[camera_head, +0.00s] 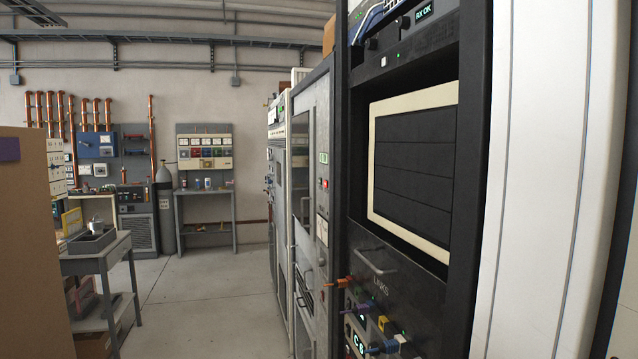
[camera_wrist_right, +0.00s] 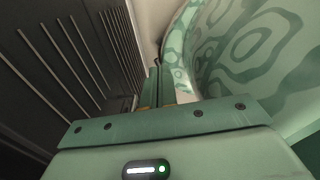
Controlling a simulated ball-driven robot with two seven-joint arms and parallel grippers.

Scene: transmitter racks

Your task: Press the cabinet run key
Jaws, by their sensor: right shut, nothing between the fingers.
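A row of grey cabinets (camera_head: 310,200) stands along the right side of the aisle in the head view. The nearest one's front edge carries a small green-and-white label or key (camera_head: 323,158) and a red round button (camera_head: 325,184) below it. I cannot tell which control is the run key. My right gripper (camera_wrist_right: 159,78) shows in the right wrist view, shut and empty, with its fingers pointing away from the camera. It is beside a dark slatted panel and touches nothing that I can make out. My left gripper is not in view.
A dark rack (camera_head: 400,275) with a cream-framed panel (camera_head: 375,160) and coloured plugs is close on the right. A grey cart (camera_head: 92,258) with trays stands at left, beside a brown panel (camera_head: 30,250). The floor (camera_head: 205,290) between is clear. A slatted dark panel (camera_wrist_right: 70,60) is near the right gripper.

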